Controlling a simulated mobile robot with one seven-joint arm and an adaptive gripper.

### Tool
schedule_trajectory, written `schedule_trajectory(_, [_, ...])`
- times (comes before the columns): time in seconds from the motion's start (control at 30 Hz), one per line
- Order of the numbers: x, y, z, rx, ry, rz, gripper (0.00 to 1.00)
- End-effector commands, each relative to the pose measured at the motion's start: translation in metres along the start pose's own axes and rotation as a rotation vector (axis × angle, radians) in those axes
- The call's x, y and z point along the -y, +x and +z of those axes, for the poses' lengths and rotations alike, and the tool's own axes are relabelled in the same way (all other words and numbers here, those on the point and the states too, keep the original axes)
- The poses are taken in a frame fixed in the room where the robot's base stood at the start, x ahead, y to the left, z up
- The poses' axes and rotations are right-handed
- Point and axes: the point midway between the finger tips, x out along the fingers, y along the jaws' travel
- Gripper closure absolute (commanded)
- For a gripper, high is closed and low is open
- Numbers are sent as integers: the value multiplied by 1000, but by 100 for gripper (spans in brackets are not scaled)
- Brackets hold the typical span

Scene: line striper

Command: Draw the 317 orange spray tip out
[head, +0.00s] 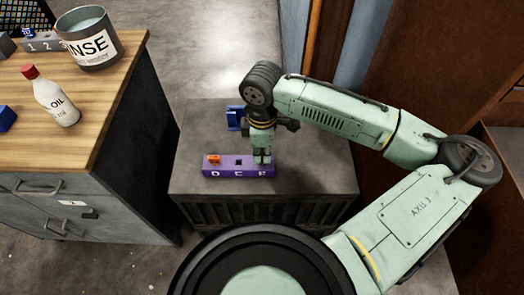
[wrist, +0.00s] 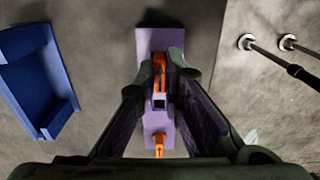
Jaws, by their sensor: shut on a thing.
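A purple holder (head: 240,173) with lettered slots stands on the low dark cabinet; its bare end shows in the wrist view (wrist: 160,38). My gripper (head: 262,158) points down over the holder's right slot. In the wrist view my gripper (wrist: 167,75) is shut on an orange spray tip (wrist: 159,68), which is partly hidden by the fingers. I cannot tell how deep this tip sits in its slot, nor read a number on it. A second orange tip (head: 214,159) stands in the left slot D and also shows in the wrist view (wrist: 159,146). The middle slot looks empty.
A blue open tray (head: 235,118) lies behind the holder, at left in the wrist view (wrist: 38,80). The low cabinet top (head: 320,165) is clear to the right. A wooden workbench (head: 95,110) at left bears a white oil bottle (head: 55,100) and a metal bucket (head: 90,45).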

Motion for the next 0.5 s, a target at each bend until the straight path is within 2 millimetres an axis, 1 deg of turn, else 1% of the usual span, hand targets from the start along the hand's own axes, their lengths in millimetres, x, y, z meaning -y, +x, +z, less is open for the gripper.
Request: schedule_trajectory(0.5, [0, -25, 0, 0, 0, 1, 100])
